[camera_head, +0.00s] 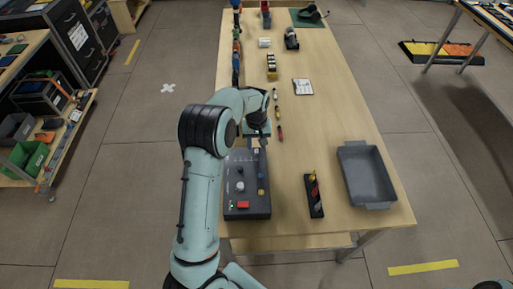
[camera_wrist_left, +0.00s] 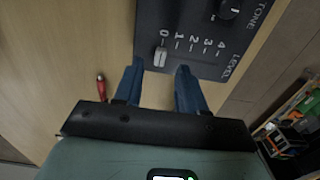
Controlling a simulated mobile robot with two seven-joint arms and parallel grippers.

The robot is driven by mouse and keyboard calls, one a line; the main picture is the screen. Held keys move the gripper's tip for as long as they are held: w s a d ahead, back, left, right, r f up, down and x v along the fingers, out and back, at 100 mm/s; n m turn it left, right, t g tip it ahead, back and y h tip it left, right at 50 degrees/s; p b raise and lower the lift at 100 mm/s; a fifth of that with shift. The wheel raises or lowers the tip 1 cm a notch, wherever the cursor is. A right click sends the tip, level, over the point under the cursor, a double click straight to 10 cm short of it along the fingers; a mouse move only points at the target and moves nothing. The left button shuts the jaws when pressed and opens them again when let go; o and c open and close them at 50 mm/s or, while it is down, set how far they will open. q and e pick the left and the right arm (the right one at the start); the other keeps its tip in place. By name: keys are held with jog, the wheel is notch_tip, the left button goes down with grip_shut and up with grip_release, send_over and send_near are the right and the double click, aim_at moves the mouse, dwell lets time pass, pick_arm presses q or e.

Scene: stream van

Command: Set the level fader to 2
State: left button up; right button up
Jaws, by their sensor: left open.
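The dark control box (camera_head: 246,208) lies on the wooden table in the head view. In the left wrist view its panel (camera_wrist_left: 205,62) shows a LEVEL scale marked 0 to 4. The pale level fader cap (camera_wrist_left: 160,57) stands in line with the 0 mark, at the left end of the scale. My left gripper (camera_wrist_left: 158,70) is open, its two blue fingers on either side of the cap and just short of it. No contact shows. In the head view my left gripper (camera_head: 256,138) is at the box's far end, partly hidden by my arm. My right gripper is not in view.
A TONE knob (camera_wrist_left: 229,9) is beside the scale. A red-handled tool (camera_wrist_left: 101,87) lies left of the fingers. A grey tray (camera_head: 370,175) and a dark rack (camera_head: 314,197) stand to the right of the box. Small items line the table's far part.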

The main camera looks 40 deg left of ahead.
aim_at(256, 151)
pick_arm(q)
jog(key=shift+f, duration=1.7)
